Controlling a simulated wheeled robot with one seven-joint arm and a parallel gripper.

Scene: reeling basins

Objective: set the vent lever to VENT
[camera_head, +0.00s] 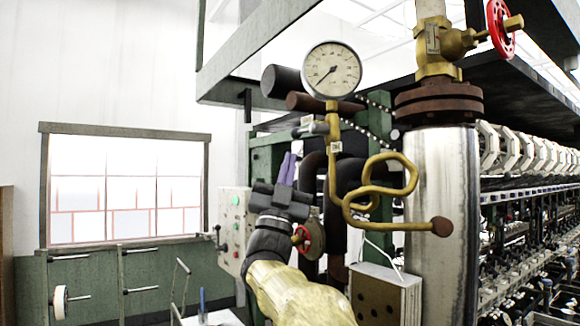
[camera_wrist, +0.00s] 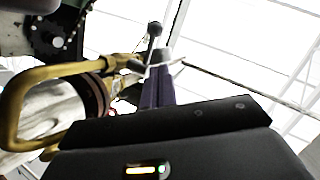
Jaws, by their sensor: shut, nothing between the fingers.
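The vent lever (camera_head: 311,129) appears to be the short grey handle on the left of the brass fitting below the pressure gauge (camera_head: 332,70). It points left, roughly level. Tags sit by the fitting, but their lettering is too small to read. My gripper (camera_head: 290,156) points upward, a little below and left of the lever, apart from it in the head view. Its purple fingers are together and empty. In the wrist view the fingertips (camera_wrist: 161,56) show just below a dark round-ended part (camera_wrist: 154,29), which may be the lever; contact cannot be told.
A looped brass pipe (camera_head: 383,160) hangs right of the gripper, beside a steel column (camera_head: 440,200). A red handwheel (camera_head: 310,236) is close to my wrist. A control box (camera_head: 234,230) stands left. Dark pipes (camera_head: 281,80) lie behind the gauge. Free room is at the left.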

